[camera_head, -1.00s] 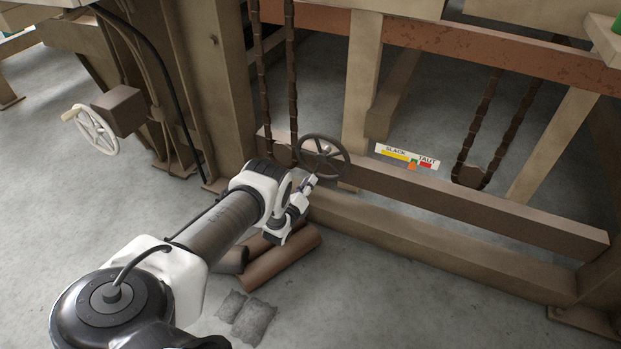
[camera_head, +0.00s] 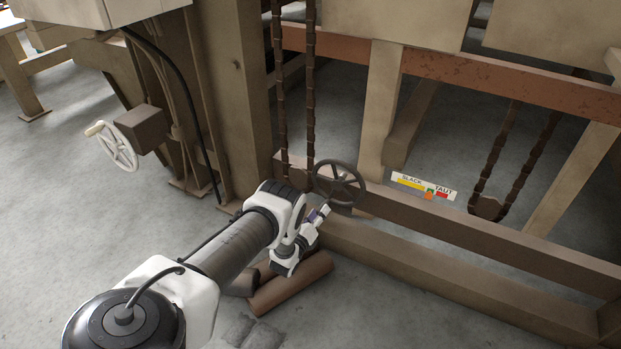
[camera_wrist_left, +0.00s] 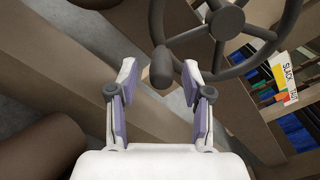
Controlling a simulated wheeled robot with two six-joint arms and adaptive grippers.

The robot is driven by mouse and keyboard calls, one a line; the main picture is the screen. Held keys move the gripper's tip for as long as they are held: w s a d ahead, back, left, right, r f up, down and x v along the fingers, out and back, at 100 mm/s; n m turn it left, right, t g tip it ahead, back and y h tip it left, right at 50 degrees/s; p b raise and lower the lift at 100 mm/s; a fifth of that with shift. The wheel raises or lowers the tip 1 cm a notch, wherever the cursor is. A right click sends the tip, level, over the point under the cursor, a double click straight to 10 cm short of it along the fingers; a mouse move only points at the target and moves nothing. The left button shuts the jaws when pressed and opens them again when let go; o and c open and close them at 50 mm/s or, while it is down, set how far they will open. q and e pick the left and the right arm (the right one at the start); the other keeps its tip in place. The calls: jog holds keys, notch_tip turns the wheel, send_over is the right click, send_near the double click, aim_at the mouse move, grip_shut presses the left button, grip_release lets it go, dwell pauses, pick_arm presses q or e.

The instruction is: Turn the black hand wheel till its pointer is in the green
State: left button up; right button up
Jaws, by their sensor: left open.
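The black hand wheel (camera_head: 339,184) is on the low beam in the head view; its hub and spokes fill the top of the left wrist view (camera_wrist_left: 226,22). A brown handle knob (camera_wrist_left: 161,68) sticks out from its rim. My left gripper (camera_head: 323,210) is just below the wheel, fingers pointing at it. In the wrist view the open fingers (camera_wrist_left: 160,82) stand either side of the knob; contact is not visible. The gauge plate (camera_head: 411,183) reads SLACK to TAUT, with yellow, green and red. Its orange pointer (camera_head: 428,196) is at the small green patch; exact alignment is unclear.
Brown rolls (camera_head: 290,283) lie on the floor below my left arm. A lower beam (camera_head: 440,272) runs along the floor. Chains (camera_head: 310,100) hang behind the wheel. A pale wheel (camera_head: 118,147) is on a post at left. Open floor lies at left.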

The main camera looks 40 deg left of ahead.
pick_arm(q)
jog(key=v, duration=0.9)
jog(key=shift+s, duration=0.3)
